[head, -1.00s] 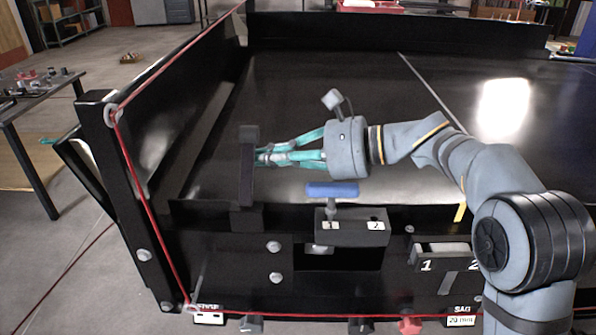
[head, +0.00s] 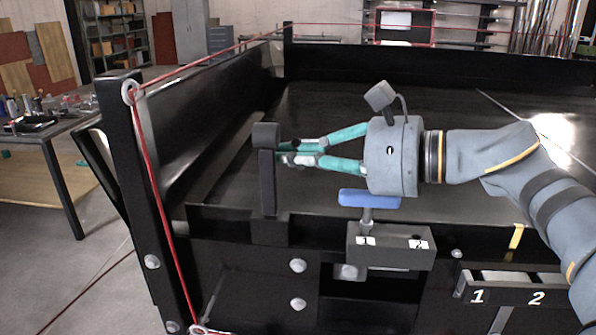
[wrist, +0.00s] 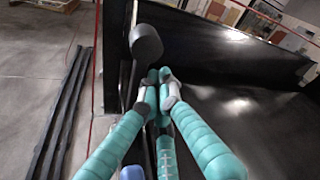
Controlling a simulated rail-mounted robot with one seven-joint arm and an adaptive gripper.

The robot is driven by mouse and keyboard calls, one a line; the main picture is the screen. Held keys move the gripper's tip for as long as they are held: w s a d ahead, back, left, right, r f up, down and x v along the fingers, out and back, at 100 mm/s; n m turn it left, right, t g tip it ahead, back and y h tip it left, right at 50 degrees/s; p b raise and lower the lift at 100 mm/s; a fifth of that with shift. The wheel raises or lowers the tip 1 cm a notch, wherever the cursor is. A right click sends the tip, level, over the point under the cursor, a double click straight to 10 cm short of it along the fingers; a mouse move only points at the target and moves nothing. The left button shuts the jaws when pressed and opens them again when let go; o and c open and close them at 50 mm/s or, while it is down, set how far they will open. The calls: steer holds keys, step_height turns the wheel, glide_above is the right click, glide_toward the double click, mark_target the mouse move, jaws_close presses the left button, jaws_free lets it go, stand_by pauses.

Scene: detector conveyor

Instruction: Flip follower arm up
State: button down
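The follower arm (head: 267,185) is a black bar standing upright at the left of the machine's front edge, with a round dark roller (head: 266,135) at its top. The roller also shows near the top centre of the wrist view (wrist: 146,42). My gripper (head: 284,152) has teal fingers with grey joints and points left. Its fingertips are just right of the bar, a little below the roller. In the wrist view the fingertips (wrist: 160,82) are drawn together with nothing visible between them. I cannot tell whether they touch the bar.
A blue-topped handle (head: 369,198) stands on a switch block marked 1 and 2 (head: 390,245), below my gripper. A red cord (head: 160,210) runs down the left post. The black conveyor bed (head: 440,115) is clear. A cluttered table (head: 40,128) stands at the left.

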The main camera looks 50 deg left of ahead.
mark_target(353, 190)
steer(key=shift+s+d+b, duration=0.1)
steer(key=shift+s+b, duration=0.05)
steer(key=shift+b, duration=0.2)
stand_by(0.3)
steer(key=v, duration=0.3)
steer(key=f+b+v, duration=0.1)
steer(key=v, duration=0.2)
steer(key=b+v, duration=0.1)
steer(key=v, duration=0.1)
steer(key=shift+d+f, duration=0.25)
steer(key=shift+d, duration=0.25)
steer(key=shift+w+d+r, duration=0.1)
steer(key=shift+w+d, duration=0.25)
steer(key=shift+d, duration=0.3)
steer(key=shift+a, duration=0.2)
